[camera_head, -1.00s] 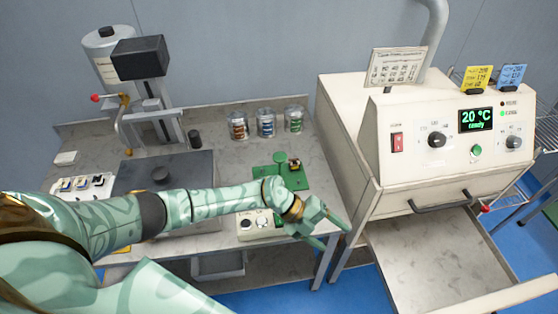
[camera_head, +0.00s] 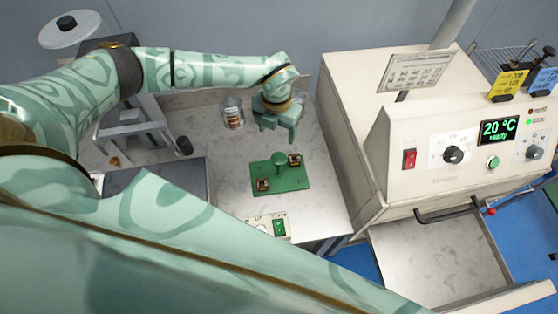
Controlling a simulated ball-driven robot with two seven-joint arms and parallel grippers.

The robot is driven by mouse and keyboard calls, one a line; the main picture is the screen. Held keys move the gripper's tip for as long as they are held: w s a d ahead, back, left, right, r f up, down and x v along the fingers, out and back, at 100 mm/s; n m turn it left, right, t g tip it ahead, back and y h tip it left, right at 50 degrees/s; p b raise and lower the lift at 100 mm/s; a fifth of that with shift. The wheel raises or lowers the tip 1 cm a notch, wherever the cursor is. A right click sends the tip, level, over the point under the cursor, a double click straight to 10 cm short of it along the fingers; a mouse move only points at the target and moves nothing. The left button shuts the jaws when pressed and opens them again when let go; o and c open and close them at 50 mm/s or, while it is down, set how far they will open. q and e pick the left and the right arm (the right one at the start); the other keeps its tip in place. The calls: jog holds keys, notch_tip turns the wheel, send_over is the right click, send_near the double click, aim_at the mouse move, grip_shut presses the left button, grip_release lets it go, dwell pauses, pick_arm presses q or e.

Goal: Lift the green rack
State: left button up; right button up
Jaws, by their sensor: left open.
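The green rack (camera_head: 296,181) is a flat green plate lying on the grey worktop, with a round green knob (camera_head: 279,160) standing up near its middle. Two small brown copper-coloured parts sit on it, one at the back right (camera_head: 295,160) and one at the front left (camera_head: 263,185). My left gripper (camera_head: 279,136) is open and points down just behind the knob in the picture, with its fingers apart. It seems to be above the plate and not touching it; the exact height is hard to tell. My right gripper is not in view.
A jar (camera_head: 233,112) stands left of the gripper. The oven (camera_head: 340,110) with its open drawer (camera_head: 440,260) is on the right. A control box (camera_head: 268,224) sits in front of the rack. The winder (camera_head: 135,125) is partly hidden by my arm.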

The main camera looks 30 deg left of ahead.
aim_at(279, 158)
pick_arm(q)
notch_tip(279, 158, down, 10)
jog(key=b, duration=0.7)
jog(key=shift+r, duration=0.25)
jog(key=shift+d+f+b, duration=0.1)
jog(key=shift+f+b, duration=0.2)
jog(key=shift+b, duration=0.1)
jog(key=f+b, duration=0.4)
jog(key=shift+s+d+f, duration=0.25)
jog(key=shift+d+f, duration=0.1)
jog(key=shift+r, duration=0.2)
jog(key=shift+c, duration=0.2)
grip_shut()
